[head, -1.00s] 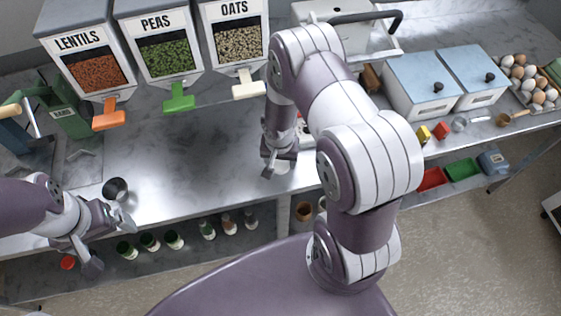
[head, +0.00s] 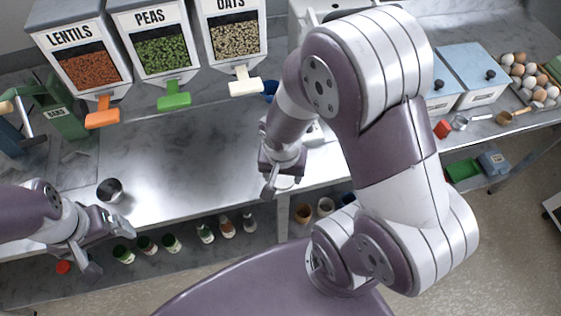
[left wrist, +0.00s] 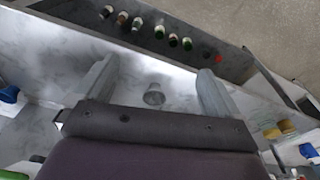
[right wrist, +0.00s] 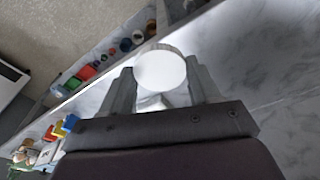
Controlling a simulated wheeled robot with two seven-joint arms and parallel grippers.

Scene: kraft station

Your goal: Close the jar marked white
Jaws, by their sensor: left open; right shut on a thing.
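My right gripper (head: 283,178) is over the front part of the steel counter. In the right wrist view it (right wrist: 160,85) is shut on a white round disc (right wrist: 160,70), which looks like a lid. A small pale thing shows below the disc between the fingers, too hidden to name. In the head view a whitish thing (head: 313,131) is partly hidden behind my right arm; I cannot tell whether it is the jar marked white. My left gripper (head: 108,246) is open and empty near the counter's front left edge.
A metal cup (head: 110,190) stands on the counter near my left gripper. Lentils (head: 88,72), peas (head: 164,52) and oats (head: 237,38) dispensers stand at the back. Several jars (head: 205,233) are on the shelf below the front edge. The counter's middle (head: 190,150) is clear.

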